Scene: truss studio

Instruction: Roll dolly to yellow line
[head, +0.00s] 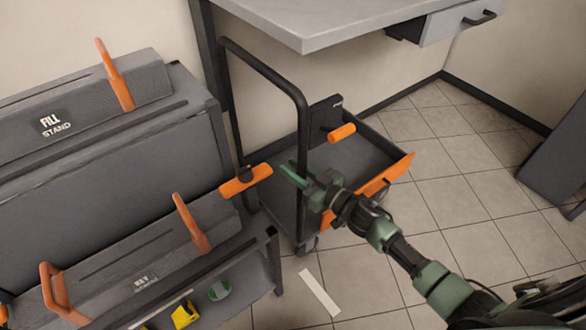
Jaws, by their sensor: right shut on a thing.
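The dolly is a low dark cart with a tall black push bar (262,68), a grey bed (375,158) and an orange front edge (365,195). It stands on the tiled floor beside the grey stand. Two orange grips, a nearer one (246,180) and a farther one (341,132), stick out by the bar. My right gripper (294,176) is at the bar's near upright, its green fingers shut on it. The exact contact is partly hidden. My left gripper is out of view. No clearly yellow line shows; a short pale strip (319,292) lies on the floor.
A grey stand marked FILL STAND (100,160) with orange handles fills the left, with a yellow item (184,315) on its lower shelf. A grey worktop (330,22) overhangs the dolly's back. A dark cabinet (560,160) stands right. Open tiles (470,185) lie between.

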